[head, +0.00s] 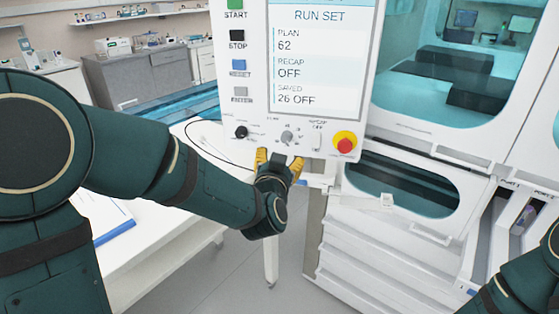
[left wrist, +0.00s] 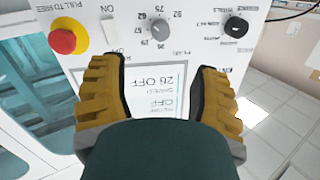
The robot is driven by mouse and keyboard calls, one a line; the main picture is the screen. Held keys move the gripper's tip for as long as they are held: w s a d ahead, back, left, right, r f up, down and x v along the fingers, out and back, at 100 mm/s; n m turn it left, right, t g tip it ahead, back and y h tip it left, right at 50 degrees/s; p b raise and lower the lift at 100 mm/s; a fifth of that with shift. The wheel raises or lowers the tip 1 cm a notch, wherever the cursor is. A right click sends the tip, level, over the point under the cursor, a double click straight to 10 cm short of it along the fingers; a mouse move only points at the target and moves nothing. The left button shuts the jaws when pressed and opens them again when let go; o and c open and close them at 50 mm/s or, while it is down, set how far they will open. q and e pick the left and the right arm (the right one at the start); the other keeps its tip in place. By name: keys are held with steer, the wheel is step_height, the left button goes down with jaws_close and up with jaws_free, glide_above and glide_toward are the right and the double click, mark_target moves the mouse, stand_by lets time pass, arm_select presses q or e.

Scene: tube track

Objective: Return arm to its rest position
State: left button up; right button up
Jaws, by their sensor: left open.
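My left gripper (head: 278,162) has yellow fingers and is in front of the lower edge of a white control panel (head: 265,100). In the left wrist view its two fingers (left wrist: 160,90) are apart with nothing between them, and panel surface shows behind. The panel has a screen (head: 318,55) reading RUN SET, PLAN 62, RECAP OFF and SAVED 26 OFF. Below the screen are a plan knob (head: 287,137), a black knob (head: 241,132), a recap switch (head: 317,138) and a red button (head: 344,142) on a yellow base. My right arm shows at the lower right, its gripper outside the picture.
A white machine with a large window (head: 460,60) and a lower opening (head: 402,185) stands right of the panel. A white table (head: 160,255) with a clipboard is beneath my left arm. Grey cabinets (head: 150,75) line the back. Open floor shows below the gripper.

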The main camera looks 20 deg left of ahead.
stand_by(0.4)
arm_select(q)
steer(key=s+d+f+g+h, duration=0.2)
steer(key=s+f+g, duration=0.1)
steer(key=f, duration=0.9)
steer(key=s+d+f+g+h, duration=0.2)
steer(key=f+g, duration=0.2)
steer(key=f, duration=0.7)
steer(key=s+d+f+n+g+h, duration=0.2)
steer(key=s+f+g, duration=0.6)
steer(key=s+f, duration=0.8)
steer(key=shift+s+d+f+g+h, duration=0.2)
steer(key=shift+s+d+g+h, duration=0.1)
steer(key=shift+s+d, duration=0.9)
steer(key=shift+a, duration=0.15)
